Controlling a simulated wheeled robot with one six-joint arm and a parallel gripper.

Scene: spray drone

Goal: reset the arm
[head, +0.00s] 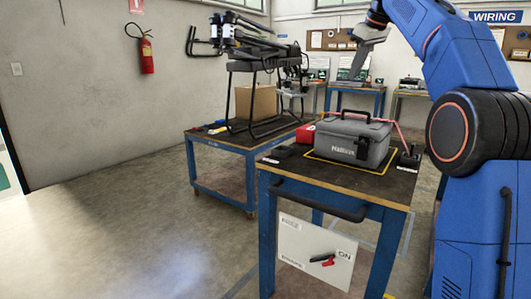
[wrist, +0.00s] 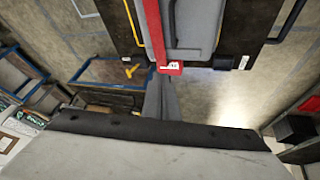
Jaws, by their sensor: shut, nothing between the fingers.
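My blue arm (head: 470,110) rises at the right of the head view and bends over at the top. My grey gripper (head: 356,68) hangs at the upper middle right, above and behind the grey case on the near table, with its fingers together and nothing held. In the wrist view the gripper's fingers (wrist: 162,98) show as a narrow grey shape beyond the wide grey body at the bottom. The grey case (head: 352,140) stands closed on the near table, apart from the gripper.
A blue-framed table (head: 330,192) stands in front, with a red box (head: 305,133) beside the case. A second table (head: 222,141) behind it bears a dark-framed drone (head: 262,55) and a cardboard box (head: 256,101). Open floor (head: 130,240) lies at the left.

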